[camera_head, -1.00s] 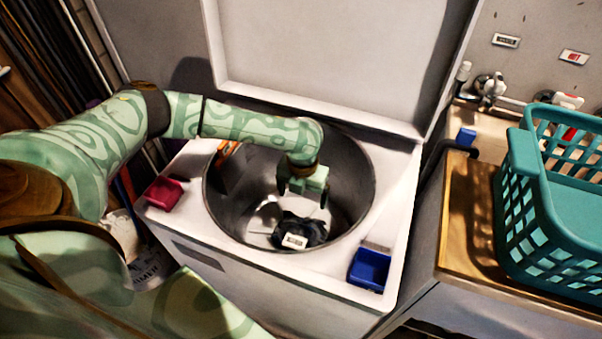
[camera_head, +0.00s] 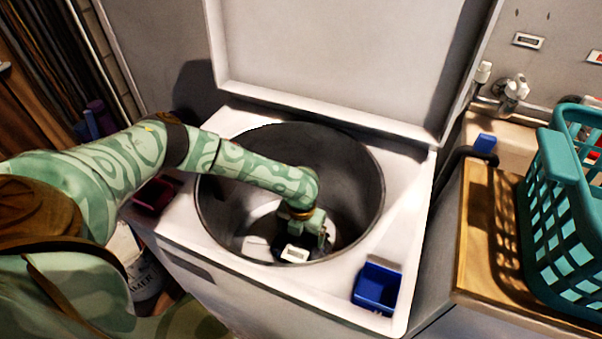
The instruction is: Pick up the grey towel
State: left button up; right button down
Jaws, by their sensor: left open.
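A dark, crumpled bundle (camera_head: 281,245) with a pale label (camera_head: 294,254) lies at the bottom of the washer drum (camera_head: 345,165). It looks like the grey towel, though its colour reads nearly black here. My left arm reaches over the drum's left rim. My left gripper (camera_head: 303,240) points down inside the drum, at the bundle, and is open. It covers much of the bundle, so I cannot tell whether the fingers touch it. My right gripper is out of view.
The washer's lid (camera_head: 340,60) stands open behind the drum. A blue tray (camera_head: 377,288) sits on the front right corner, and a dark red tray (camera_head: 157,194) on the left, partly behind my arm. A teal basket (camera_head: 575,215) stands on the wooden counter (camera_head: 485,240) at right.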

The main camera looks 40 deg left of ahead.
pick_arm(q)
jog(key=c, duration=1.6)
